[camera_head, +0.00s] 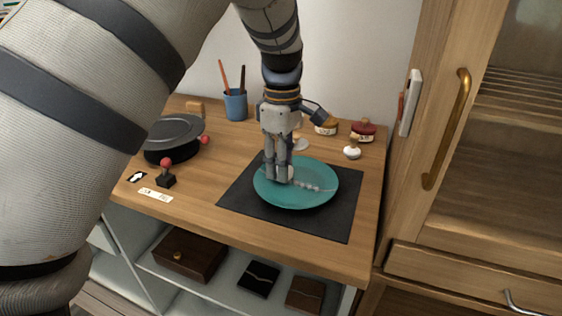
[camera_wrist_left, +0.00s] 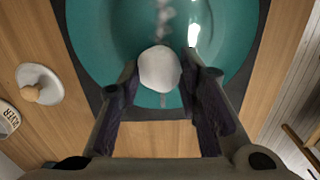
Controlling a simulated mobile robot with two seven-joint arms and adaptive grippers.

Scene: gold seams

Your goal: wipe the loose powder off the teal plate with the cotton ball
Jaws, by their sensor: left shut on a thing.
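The teal plate (camera_head: 300,200) lies on a dark mat (camera_head: 335,225) on the wooden table. A broken line of pale powder (camera_head: 315,187) runs across the plate, rightward from my gripper in the head view. My left gripper (camera_head: 278,178) points down over the plate's left part and is shut on the white cotton ball (camera_wrist_left: 160,69). In the left wrist view, the ball sits between the fingertips, low over the plate; I cannot tell if it touches. Powder (camera_wrist_left: 165,14) shows beyond the ball, and a faint trace shows on the near side. My right gripper is not in view.
A black round turntable (camera_head: 172,138) and a red-knobbed joystick (camera_head: 166,175) stand left. A blue cup (camera_head: 235,104) with brushes stands at the back. A wooden cabinet (camera_head: 480,150) stands right.

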